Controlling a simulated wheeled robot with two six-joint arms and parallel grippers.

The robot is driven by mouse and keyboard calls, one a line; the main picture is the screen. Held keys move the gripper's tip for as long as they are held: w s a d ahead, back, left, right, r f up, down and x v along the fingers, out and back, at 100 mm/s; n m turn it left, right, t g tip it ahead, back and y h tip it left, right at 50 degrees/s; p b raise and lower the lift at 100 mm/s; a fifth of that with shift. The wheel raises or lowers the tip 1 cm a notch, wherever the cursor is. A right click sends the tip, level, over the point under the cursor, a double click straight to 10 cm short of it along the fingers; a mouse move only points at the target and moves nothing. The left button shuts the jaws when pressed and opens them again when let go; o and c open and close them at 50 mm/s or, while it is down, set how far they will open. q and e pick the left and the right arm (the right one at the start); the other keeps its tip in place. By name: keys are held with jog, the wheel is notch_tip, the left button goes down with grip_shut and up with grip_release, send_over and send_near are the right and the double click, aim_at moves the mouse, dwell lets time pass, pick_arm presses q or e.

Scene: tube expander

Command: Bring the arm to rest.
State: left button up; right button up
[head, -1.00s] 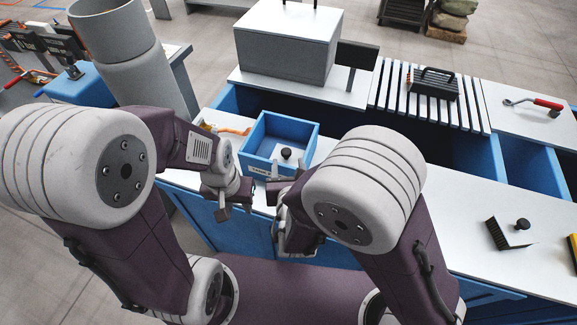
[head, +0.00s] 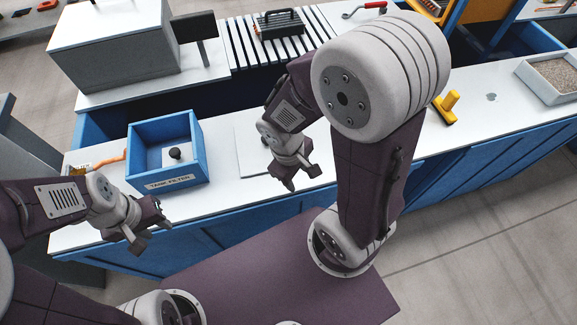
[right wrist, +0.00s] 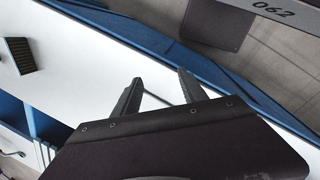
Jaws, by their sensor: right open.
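My right gripper (head: 290,177) hangs in front of the bench's front edge, to the right of the blue box. In the right wrist view its two fingers (right wrist: 160,92) are apart with nothing between them. My left gripper (head: 152,228) is in front of the bench at the left, below and left of the blue box. Its fingers are spread and hold nothing visible. The open blue box (head: 190,140) stands on the white bench top (head: 222,165), bears a label, and has a dark-knobbed item (head: 176,154) inside. Neither gripper visibly touches it.
Behind are a grey case (head: 115,50) and a slatted rack (head: 240,45) with a black-handled block (head: 278,24). A yellow-handled tool (head: 446,108) and a gravel tray (head: 555,78) are at the right. A dark brush (right wrist: 19,55) shows in the right wrist view. Open floor lies at lower right.

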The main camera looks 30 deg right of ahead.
jog(key=m, duration=0.2)
jog(key=w+m+y, duration=0.1)
jog(key=m, duration=0.1)
jog(key=w+a+r+m+t+y, duration=0.1)
jog(key=shift+w+a+m, duration=0.1)
jog(key=shift+w+m, duration=0.1)
jog(key=shift+m, duration=0.2)
